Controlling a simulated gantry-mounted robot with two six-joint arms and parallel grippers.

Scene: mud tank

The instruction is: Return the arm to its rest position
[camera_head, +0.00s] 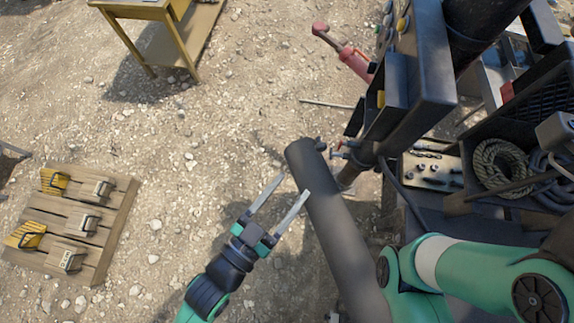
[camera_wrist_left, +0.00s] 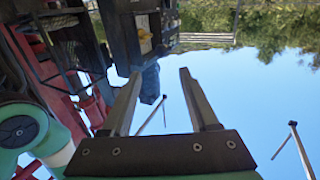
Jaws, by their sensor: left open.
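My left gripper (camera_head: 290,192) is open and empty, with its two long metal fingers spread apart. It is held above the gravel ground, just left of a thick dark grey post (camera_head: 335,225). My right gripper does not show in either view; a green and grey arm section (camera_head: 470,272) is at the lower right of the head view.
A dark control panel (camera_head: 425,60) with knobs stands at the upper right. Coiled rope (camera_head: 497,160) lies in a dark bin. A wooden pallet (camera_head: 110,215) with yellow and tan items lies at the left. A yellow table (camera_head: 172,40) stands at the top. Open gravel lies between.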

